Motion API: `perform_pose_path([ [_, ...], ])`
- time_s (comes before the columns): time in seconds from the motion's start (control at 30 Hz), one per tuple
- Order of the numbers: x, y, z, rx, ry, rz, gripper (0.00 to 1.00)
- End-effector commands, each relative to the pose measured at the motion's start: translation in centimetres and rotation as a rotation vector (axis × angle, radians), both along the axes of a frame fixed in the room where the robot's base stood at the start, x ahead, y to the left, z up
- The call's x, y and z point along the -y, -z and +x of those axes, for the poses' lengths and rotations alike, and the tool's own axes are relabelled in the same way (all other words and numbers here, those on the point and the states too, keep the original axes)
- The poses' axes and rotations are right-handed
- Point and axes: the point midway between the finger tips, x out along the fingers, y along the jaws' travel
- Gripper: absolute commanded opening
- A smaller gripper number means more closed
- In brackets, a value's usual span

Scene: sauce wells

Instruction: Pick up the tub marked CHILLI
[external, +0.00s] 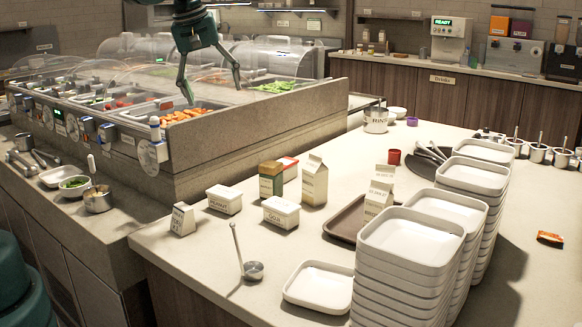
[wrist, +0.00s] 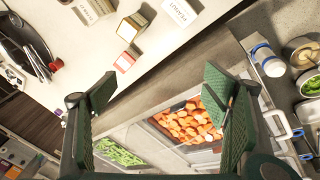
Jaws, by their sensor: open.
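I cannot read the word CHILLI on anything in either view. Two white lidded tubs stand on the pale counter: one appears marked PEANUT (external: 224,200), the other appears marked GOJI (external: 281,213). The PEANUT tub also shows at the top of the wrist view (wrist: 182,10). My gripper (external: 213,92) is open and empty, above the food bar and well apart from both tubs. In the wrist view its fingers (wrist: 160,90) are spread wide, with the bar's edge and an orange-filled pan beyond them.
Cartons (external: 314,181), a green-brown box (external: 271,179) and a ladle (external: 252,269) stand near the tubs. Tall stacks of white trays (external: 410,240) fill the front right. Clear covers (external: 275,58) and a raised stone ledge (external: 250,115) border the food pans. Several small pots (external: 537,152) line the right.

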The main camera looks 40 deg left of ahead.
Motion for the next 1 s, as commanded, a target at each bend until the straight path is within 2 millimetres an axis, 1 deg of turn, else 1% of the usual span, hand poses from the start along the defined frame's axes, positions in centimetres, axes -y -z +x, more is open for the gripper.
perform_pose_path([
  [0.03, 0.1, -0.2, 1.0, -0.009, -0.020, -0.006, 0.75],
  [0.1, 0.3, -0.1, 2.2, -0.022, -0.052, -0.016, 0.75],
  [0.47, 1.1, 0.9, 8.4, -0.090, -0.221, -0.059, 0.75],
  [0.77, 1.9, 2.5, 13.3, -0.146, -0.364, -0.085, 0.75],
  [1.0, 2.5, 4.4, 17.1, -0.189, -0.478, -0.099, 0.75],
])
